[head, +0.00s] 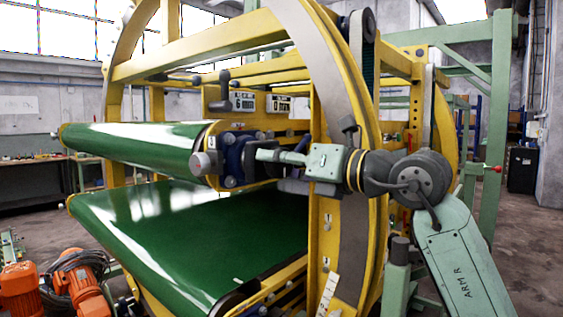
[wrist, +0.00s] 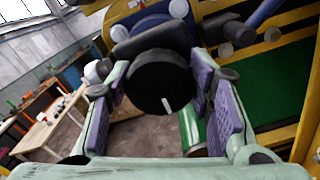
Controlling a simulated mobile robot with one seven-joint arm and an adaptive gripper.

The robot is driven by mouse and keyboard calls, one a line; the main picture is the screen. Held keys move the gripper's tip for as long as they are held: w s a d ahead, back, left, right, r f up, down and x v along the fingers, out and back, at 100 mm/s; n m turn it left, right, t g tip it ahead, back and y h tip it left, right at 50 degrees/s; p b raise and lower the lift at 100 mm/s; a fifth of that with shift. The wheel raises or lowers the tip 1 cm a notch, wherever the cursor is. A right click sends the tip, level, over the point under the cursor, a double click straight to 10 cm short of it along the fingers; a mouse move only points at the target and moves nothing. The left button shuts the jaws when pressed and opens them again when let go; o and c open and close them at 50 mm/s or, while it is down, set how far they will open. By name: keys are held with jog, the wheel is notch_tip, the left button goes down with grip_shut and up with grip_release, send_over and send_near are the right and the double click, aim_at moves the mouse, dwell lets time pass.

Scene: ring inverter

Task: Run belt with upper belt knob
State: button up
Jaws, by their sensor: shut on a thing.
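The black round upper belt knob (wrist: 162,84) with a white pointer mark fills the middle of the wrist view. My gripper (wrist: 161,72) has its two purple-padded fingers on either side of it and is shut on it. The white mark points down and slightly right in that view. In the head view my gripper (head: 258,152) reaches in from the right to the near end of the upper belt. The knob cannot be made out clearly there. The green upper belt (head: 140,143) runs on rollers above the wider green lower belt (head: 190,240).
The yellow ring frame (head: 372,190) stands close around my arm. A control panel (head: 245,101) sits above the gripper. Orange motors (head: 22,288) lie at lower left. A workbench (head: 35,163) stands by the back wall. Open floor shows at far right.

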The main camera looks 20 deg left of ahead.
jog(key=n+b, duration=0.2)
jog(key=n, duration=0.2)
jog(key=shift+f, duration=0.1)
jog(key=n+b, duration=0.2)
jog(key=n, duration=0.3)
jog(key=shift+s+n, duration=0.1)
jog(key=shift+n, duration=0.2)
jog(key=n+b, duration=0.1)
jog(key=n, duration=0.9)
jog(key=shift+s, duration=0.1)
jog(key=n, duration=0.5)
jog(key=shift+b, duration=0.3)
jog(key=n, duration=0.4)
jog(key=shift+f+n, duration=0.1)
jog(key=shift+n, duration=0.3)
jog(key=n, duration=0.4)
jog(key=shift+n, duration=0.3)
jog(key=shift+f+n, duration=0.1)
jog(key=shift+n, duration=2.1)
